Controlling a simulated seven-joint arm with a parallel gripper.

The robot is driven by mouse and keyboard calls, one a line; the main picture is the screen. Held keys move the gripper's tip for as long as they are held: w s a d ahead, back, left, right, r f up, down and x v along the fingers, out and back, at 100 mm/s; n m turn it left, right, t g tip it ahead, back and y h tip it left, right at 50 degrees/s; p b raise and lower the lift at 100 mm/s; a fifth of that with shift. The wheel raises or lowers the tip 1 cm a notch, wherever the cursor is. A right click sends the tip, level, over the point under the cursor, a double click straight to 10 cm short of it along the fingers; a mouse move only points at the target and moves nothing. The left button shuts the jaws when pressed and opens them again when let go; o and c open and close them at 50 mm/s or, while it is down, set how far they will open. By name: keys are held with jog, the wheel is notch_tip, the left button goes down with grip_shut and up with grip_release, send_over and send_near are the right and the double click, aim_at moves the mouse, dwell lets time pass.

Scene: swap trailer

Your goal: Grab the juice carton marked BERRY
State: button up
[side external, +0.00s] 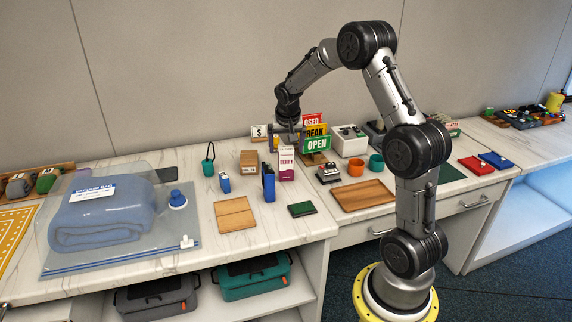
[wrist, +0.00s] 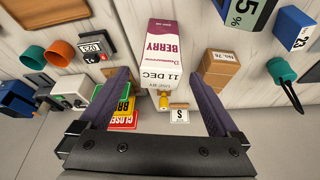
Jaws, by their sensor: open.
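The BERRY juice carton (side external: 286,164) is white with a purple band and stands upright on the counter, near the middle of the side view. In the wrist view the carton (wrist: 163,50) shows its BERRY print and an 11 DEC date, with a yellow cap at its near end. My gripper (side external: 276,138) is just behind and above the carton in the side view. In the wrist view my gripper (wrist: 165,85) is open, its two dark fingers on either side of the carton's capped end, with gaps on both sides. Nothing is held.
An OPEN sign stack (side external: 317,143) stands close to the right of the carton. A cardboard box (side external: 250,161), a blue container (side external: 268,184) and a small price sign (side external: 259,132) are near its left. A wooden board (side external: 362,195) lies flat at the front right. A vacuum bag (side external: 110,215) fills the left.

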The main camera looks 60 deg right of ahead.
aim_at(286, 163)
jog(key=x, duration=0.5)
grip_shut()
dwell(0.5)
